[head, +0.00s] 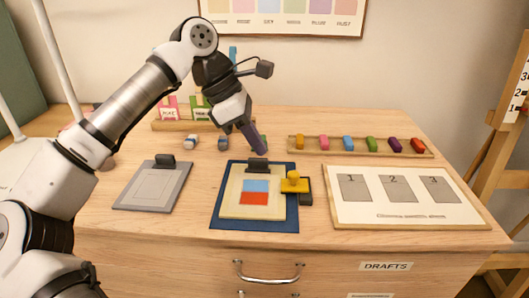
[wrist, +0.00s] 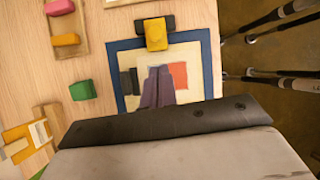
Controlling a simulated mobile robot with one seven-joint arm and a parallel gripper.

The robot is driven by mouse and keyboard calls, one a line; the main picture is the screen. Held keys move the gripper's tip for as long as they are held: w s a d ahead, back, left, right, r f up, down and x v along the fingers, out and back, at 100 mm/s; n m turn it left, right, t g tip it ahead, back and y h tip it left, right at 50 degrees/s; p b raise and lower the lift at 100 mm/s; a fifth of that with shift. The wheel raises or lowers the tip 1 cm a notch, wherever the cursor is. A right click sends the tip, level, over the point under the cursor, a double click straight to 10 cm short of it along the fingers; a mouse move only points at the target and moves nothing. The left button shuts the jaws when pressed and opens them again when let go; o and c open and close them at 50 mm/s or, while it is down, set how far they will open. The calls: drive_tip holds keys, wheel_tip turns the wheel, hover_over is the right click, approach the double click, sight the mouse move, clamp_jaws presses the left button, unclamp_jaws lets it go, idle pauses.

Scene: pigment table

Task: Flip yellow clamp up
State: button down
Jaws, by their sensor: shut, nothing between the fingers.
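The yellow clamp (head: 294,182) sits at the right edge of a blue board (head: 228,220), on a dark base (head: 305,192). It lies low, with a rounded yellow knob on top. In the wrist view the yellow clamp (wrist: 156,34) is at the top, overlapping the edge of the blue board (wrist: 116,46). My gripper (head: 261,151) is shut and empty, near the board's far edge by a black clip (head: 258,165). In the wrist view my gripper (wrist: 158,70) points over the sheet, apart from the clamp.
A card with blue and red patches (head: 255,198) lies on the board. A grey plate (head: 150,186) is to the left and a numbered sheet board (head: 405,210) to the right. A tray (head: 350,150) of coloured blocks is behind. A green block (wrist: 82,90) is near my gripper.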

sight(284, 185)
drive_tip(key=x, duration=0.8)
drive_tip(key=shift+d+f, duration=0.15)
drive_tip(key=shift+f, duration=0.15)
